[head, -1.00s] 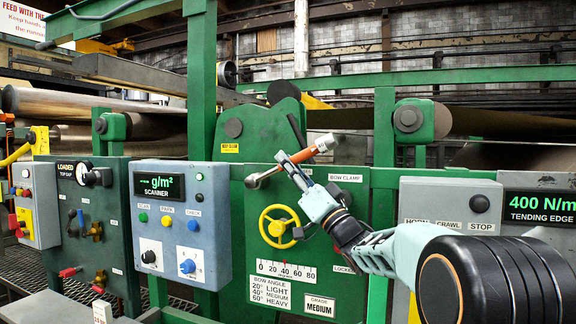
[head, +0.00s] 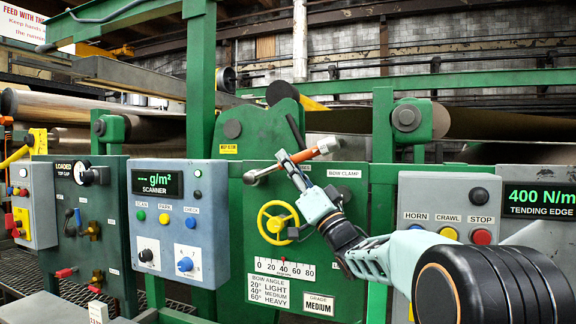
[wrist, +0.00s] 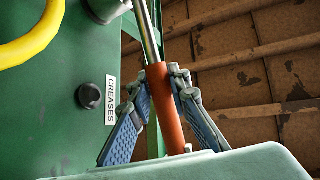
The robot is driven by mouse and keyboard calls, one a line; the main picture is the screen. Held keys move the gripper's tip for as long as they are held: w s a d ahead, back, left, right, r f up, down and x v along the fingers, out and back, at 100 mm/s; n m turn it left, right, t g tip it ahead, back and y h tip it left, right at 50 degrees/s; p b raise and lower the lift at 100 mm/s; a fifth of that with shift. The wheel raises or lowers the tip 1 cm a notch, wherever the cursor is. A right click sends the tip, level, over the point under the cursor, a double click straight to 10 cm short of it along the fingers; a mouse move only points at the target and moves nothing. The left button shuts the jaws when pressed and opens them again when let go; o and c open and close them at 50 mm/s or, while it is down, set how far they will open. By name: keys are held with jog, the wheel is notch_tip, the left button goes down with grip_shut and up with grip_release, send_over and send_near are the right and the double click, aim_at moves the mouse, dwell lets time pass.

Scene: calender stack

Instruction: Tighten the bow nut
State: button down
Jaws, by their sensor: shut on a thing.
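A wrench with a silver shaft and an orange handle (head: 304,155) slants up to the right across the green bow clamp panel (head: 235,270). Its head (head: 251,178) is at the lower left, above the yellow handwheel. My gripper (head: 291,163) is shut on the wrench handle. In the wrist view, my gripper (wrist: 162,85) has its two blue-padded fingers on either side of the orange handle (wrist: 164,105). The bow nut is not clearly visible; I cannot tell whether the wrench head is seated on it. The BOW CLAMP label (head: 344,173) is right of the wrench.
The yellow handwheel (head: 278,222) is below the wrench, above the bow angle scale (head: 285,268). The blue scanner box (head: 180,220) projects at left. The HORN, CRAWL and STOP box (head: 449,205) is at right, behind my arm. A black knob (wrist: 89,96) sits beside the CREASES label.

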jog(key=shift+s+d+f+m+t+h+b, duration=0.15)
jog(key=shift+f+m+t+b, duration=0.5)
jog(key=shift+b, duration=0.7)
jog(key=shift+w+d+f+m+t+h+b, duration=0.15)
jog(key=shift+f+m+t+b, duration=0.25)
jog(key=shift+t+b, duration=0.65)
jog(key=shift+s+a+r+n+g+p, duration=0.1)
jog(key=shift+r+n+g+p, duration=0.3)
jog(key=shift+r+g, duration=0.35)
jog(key=shift+a+r+n+g+y+p, duration=0.1)
jog(key=shift+r+n+g+y+p, duration=0.05)
jog(key=shift+n+g+y+p, duration=0.3)
jog(key=shift+s+a+b, duration=0.2)
jog(key=shift+s+b, duration=0.3)
jog(key=shift+b, duration=0.3)
jog(key=shift+s+a+b, duration=0.15)
jog(key=shift+s+b, duration=0.3)
jog(key=shift+b, duration=0.35)
dwell(0.9)
jog(key=shift+s+a, duration=0.1)
jog(key=shift+s, duration=0.15)
jog(key=shift+b, duration=0.35)
dwell(0.7)
